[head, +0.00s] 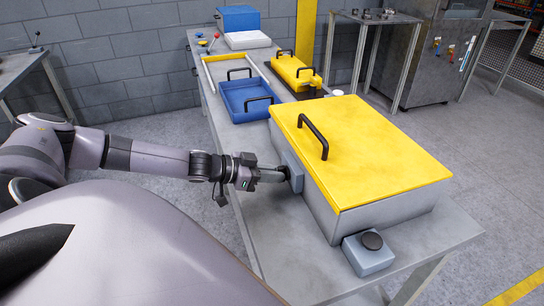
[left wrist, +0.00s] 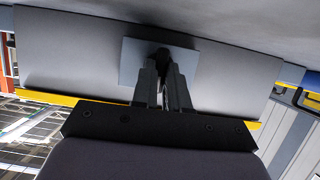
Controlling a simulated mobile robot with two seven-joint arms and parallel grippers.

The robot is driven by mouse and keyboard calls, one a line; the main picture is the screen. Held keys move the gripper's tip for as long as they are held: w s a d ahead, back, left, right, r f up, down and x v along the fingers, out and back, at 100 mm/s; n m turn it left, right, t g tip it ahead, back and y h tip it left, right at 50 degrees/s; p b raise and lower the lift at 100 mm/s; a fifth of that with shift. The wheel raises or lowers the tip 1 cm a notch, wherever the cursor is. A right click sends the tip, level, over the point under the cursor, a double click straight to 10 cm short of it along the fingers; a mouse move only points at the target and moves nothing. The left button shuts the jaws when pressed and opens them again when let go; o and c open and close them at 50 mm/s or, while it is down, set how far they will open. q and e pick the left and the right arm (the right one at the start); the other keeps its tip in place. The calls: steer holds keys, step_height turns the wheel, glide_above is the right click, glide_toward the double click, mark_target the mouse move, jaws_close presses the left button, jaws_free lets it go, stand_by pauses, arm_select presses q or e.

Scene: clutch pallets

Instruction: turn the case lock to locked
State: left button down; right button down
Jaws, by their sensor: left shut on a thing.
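The case has a grey body (head: 325,207) and a closed yellow lid (head: 365,145) with a black handle (head: 314,137). A blue-grey lock plate (head: 293,172) is on the case's left side wall; it also shows in the left wrist view (left wrist: 130,65). My left gripper (head: 284,174) reaches this plate from the left. In the left wrist view its fingers (left wrist: 164,72) are shut on the dark lock knob (left wrist: 163,53) at the plate's middle. The fingers hide much of the knob, so I cannot tell its turn angle. My right gripper is not in view.
A blue-grey box with a round black knob (head: 372,240) sits at the case's near end. Behind the case are a blue tray (head: 239,96) and a yellow piece with handles (head: 293,70). The grey table (head: 285,240) is bare left of the case.

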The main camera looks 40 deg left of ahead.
arm_select(q)
steer(key=c, duration=1.1)
jaws_free()
steer(key=shift+c, duration=0.2)
steer(key=shift+s+a+r, duration=0.15)
steer(key=shift+s+a, duration=0.15)
steer(key=shift+s, duration=0.2)
steer(key=shift+b+v, duration=0.3)
steer(key=shift+v, duration=2.7)
